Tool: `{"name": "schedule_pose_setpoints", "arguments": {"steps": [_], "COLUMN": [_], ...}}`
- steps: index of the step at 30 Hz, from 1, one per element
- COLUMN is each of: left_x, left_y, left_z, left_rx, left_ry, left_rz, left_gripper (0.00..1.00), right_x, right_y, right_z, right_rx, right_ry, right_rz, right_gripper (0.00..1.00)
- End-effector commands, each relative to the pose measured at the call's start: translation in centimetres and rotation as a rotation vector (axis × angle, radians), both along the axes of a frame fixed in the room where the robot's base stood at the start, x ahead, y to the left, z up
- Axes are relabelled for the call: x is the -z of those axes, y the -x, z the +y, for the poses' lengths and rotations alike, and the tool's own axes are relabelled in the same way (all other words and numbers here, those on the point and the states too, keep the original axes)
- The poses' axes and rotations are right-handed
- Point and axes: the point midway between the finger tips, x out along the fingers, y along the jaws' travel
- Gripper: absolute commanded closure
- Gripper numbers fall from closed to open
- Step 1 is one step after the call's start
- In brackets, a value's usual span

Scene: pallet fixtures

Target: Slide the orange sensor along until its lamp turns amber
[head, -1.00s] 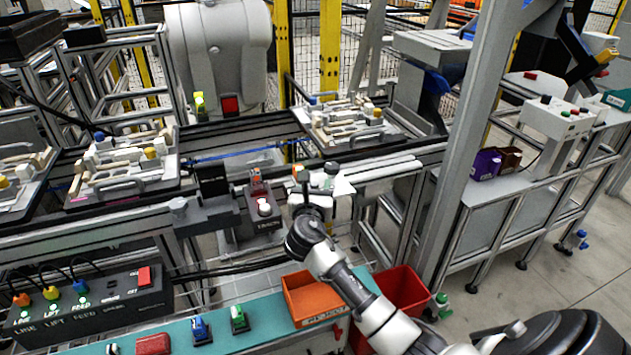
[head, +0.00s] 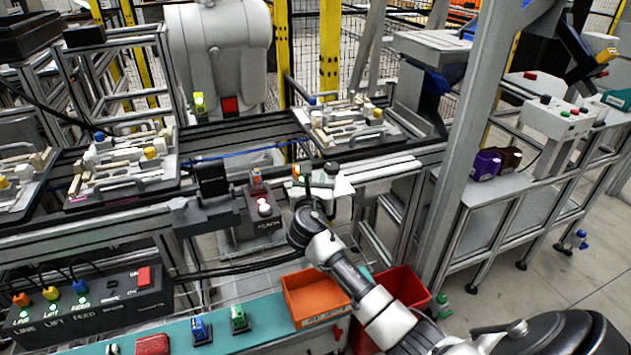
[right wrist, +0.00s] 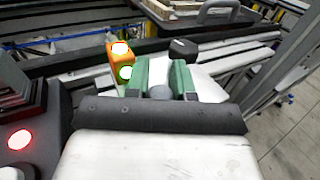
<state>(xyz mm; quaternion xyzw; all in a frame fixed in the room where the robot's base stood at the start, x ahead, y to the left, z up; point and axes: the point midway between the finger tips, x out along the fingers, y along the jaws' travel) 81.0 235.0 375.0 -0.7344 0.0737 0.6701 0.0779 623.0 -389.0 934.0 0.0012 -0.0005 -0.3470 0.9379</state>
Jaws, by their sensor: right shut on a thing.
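The orange sensor (right wrist: 121,62) stands just beyond and left of my right gripper's fingers in the right wrist view. A lit lamp with a pale centre and reddish-orange rim shows at its top, and a lit green lamp lower down. The sensor is small in the head view (head: 296,171), by the rail's front edge. My right gripper (right wrist: 160,80) has green fingers shut on a round grey knob (right wrist: 160,93), beside the orange body and apart from it. How knob and sensor join is hidden. My left gripper is not in view.
A black knob (right wrist: 183,49) stands just beyond the fingers. Pallets with fixtures (head: 345,125) sit on the conveyor behind. An orange bin (head: 314,297) and a red bin (head: 405,290) are in front.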

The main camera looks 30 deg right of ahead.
Motion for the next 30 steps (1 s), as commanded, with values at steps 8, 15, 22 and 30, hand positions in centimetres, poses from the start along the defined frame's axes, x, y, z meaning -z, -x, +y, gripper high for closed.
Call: {"name": "schedule_pose_setpoints", "arguments": {"steps": [8, 15, 22, 30], "left_x": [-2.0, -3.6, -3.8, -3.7], "left_y": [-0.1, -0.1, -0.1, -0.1], "left_z": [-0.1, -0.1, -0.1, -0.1], "left_rx": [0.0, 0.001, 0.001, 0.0], "left_ry": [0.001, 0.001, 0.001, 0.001], "left_rz": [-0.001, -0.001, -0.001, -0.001], "left_gripper": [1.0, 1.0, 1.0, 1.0], "right_x": [-0.4, -0.1, 0.1, 0.1], "right_y": [0.9, 2.6, 3.2, 3.3], "right_z": [-3.8, -10.5, -13.3, -13.4], "right_rx": [0.005, 0.005, 0.003, 0.002], "right_ry": [0.005, 0.006, -0.001, -0.003], "right_rz": [0.006, 0.005, 0.002, 0.0], "right_gripper": [1.0, 1.0, 1.0, 1.0]}}
